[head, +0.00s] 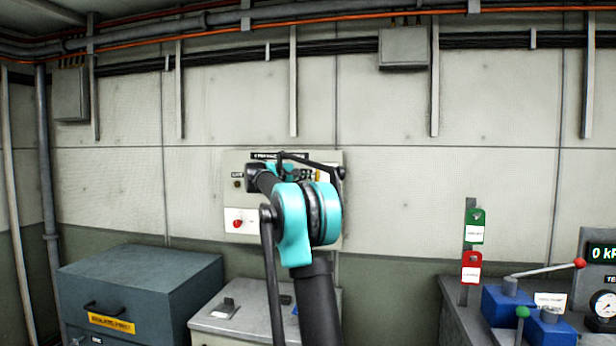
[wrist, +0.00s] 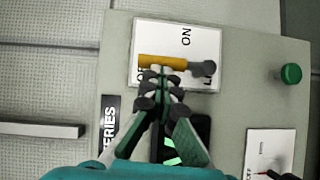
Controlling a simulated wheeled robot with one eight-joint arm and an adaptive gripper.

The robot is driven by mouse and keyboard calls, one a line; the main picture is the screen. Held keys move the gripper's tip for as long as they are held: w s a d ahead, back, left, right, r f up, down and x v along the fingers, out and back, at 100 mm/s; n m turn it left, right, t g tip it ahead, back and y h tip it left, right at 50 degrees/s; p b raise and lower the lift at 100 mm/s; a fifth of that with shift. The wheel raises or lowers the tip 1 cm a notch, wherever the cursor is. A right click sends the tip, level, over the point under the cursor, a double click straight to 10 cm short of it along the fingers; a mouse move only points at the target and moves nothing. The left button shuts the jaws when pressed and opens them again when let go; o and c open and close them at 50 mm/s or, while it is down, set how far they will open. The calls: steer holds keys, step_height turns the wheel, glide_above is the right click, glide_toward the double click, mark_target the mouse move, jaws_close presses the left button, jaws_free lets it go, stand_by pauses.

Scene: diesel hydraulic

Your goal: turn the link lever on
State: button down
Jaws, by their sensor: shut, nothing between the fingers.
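The link lever (wrist: 160,62) has a yellow handle and a grey pivot end, and it lies across a white plate (wrist: 203,45) in the wrist view. The plate reads ON on one side of the handle, and partly hidden letters show by the handle's free end. My gripper (wrist: 160,76) is shut and empty, its fingertips right at the handle and overlapping its edge in the picture. I cannot tell whether they touch it. In the head view my arm covers much of the wall panel (head: 233,195), and a little of the yellow handle (head: 318,176) shows.
A green button (wrist: 291,73) and a white plate (wrist: 268,148) with a switch share the panel. The red switch (head: 238,223) shows in the head view. Blue-grey cabinet (head: 140,285) and grey cabinet (head: 215,320) stand below; a lever with red knob (head: 579,264) is at right.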

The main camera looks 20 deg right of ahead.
steer(key=shift+s+d, duration=0.1)
steer(key=shift+d, duration=0.05)
steer(key=s+d+m+y, duration=0.1)
steer(key=d+m+y, duration=0.1)
steer(key=s+d+f+m+t+y, duration=0.1)
steer(key=d+m+y, duration=0.1)
steer(key=m+y, duration=0.1)
steer(key=s+d+m+y, duration=0.2)
steer(key=m, duration=0.1)
steer(key=shift+f+t, duration=0.2)
steer(key=shift+t, duration=0.1)
stand_by(0.4)
steer(key=shift+s+d+f, duration=0.1)
steer(key=shift+s+d, duration=0.05)
stand_by(0.6)
